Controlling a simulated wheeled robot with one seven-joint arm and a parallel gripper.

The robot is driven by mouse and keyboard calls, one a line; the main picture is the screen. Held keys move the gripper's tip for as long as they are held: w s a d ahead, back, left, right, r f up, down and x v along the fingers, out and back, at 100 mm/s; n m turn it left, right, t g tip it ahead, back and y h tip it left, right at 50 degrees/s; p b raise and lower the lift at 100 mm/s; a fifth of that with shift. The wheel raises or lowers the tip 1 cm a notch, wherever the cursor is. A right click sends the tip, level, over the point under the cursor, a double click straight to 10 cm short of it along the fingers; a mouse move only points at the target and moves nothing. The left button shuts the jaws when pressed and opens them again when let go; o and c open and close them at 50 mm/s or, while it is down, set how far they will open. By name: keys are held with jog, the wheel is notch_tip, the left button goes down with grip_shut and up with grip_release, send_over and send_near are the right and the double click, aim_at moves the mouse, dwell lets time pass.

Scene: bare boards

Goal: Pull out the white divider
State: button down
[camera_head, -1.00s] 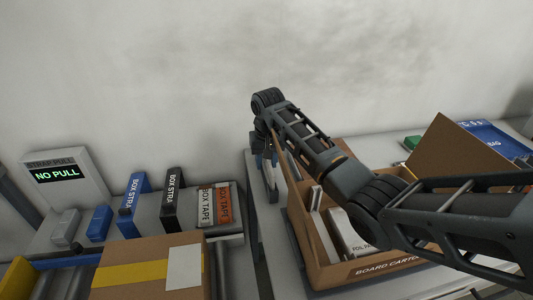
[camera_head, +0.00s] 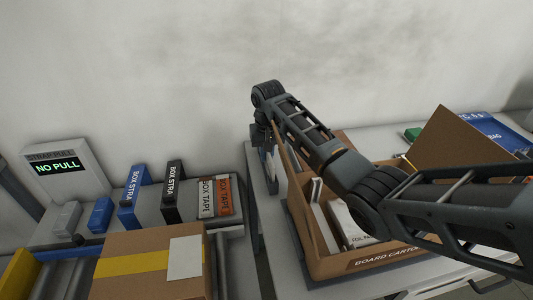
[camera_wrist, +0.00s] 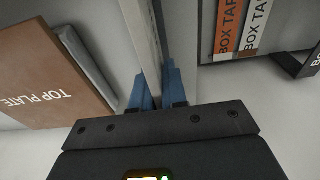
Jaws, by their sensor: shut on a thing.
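My gripper (camera_wrist: 156,92) has blue fingertips and is shut on a thin pale panel (camera_wrist: 141,35), seen nearly edge-on in the wrist view. It looks like the white divider, but its far end is out of frame. In the head view my gripper (camera_head: 268,155) points down just left of the open board carton (camera_head: 375,261), partly hidden by my own arm. Pale upright panels (camera_head: 316,192) stand inside the carton near its left wall. A white labelled box (camera_head: 346,222) sits beside them, partly behind my arm.
A brown TOP PLATE piece (camera_wrist: 55,80) lies left of my fingers in the wrist view. A blue tray (camera_head: 492,135) lies behind the carton's raised flap (camera_head: 460,145).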

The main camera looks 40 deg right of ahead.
jog(key=shift+r+p, duration=0.65)
jog(key=shift+p, duration=0.2)
jog(key=shift+r+p, duration=1.05)
jog(key=shift+r, duration=2.3)
